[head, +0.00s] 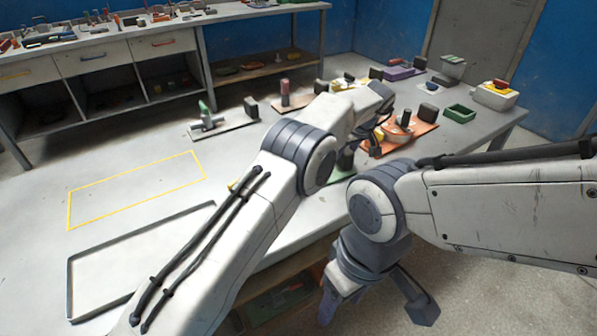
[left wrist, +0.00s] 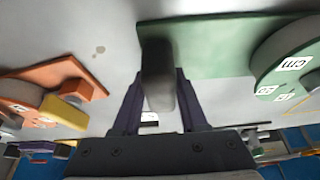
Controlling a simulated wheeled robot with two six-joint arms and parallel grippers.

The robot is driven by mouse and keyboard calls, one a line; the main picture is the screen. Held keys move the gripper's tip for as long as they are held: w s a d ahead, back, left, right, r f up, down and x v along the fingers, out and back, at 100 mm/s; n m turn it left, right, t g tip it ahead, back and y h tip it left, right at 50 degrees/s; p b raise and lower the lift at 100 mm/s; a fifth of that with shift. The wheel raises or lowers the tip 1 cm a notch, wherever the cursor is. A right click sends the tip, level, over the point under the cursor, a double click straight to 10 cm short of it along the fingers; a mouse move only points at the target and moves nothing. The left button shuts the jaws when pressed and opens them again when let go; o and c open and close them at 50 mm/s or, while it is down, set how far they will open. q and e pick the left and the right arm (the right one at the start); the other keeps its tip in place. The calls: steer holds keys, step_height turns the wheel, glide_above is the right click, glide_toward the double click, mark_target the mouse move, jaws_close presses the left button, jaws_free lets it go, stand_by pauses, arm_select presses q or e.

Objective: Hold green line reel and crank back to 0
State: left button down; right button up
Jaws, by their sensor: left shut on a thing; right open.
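The green line reel shows in the left wrist view as a green base plate (left wrist: 210,62) with a round green drum (left wrist: 292,68) at the right, carrying white labels, one reading "cm". A dark grey upright block (left wrist: 158,78) stands at the plate's left end. My left gripper (left wrist: 160,98) is shut on this block, one finger on each side. In the head view my left arm hides most of the reel; a bit of green (head: 345,161) shows beside it. The reading and crank cannot be made out. My right gripper (head: 376,308) is open and empty, low in front of the table edge.
An orange reel board (head: 420,128) sits close beyond my left gripper. A green tray (head: 460,113) and a pale box (head: 495,96) stand at the right. A yellow outlined area (head: 137,190) and a black-edged frame (head: 70,282) at the left are empty.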

stand_by(0.4)
arm_select(q)
steer(key=shift+c, duration=1.8)
jaws_free()
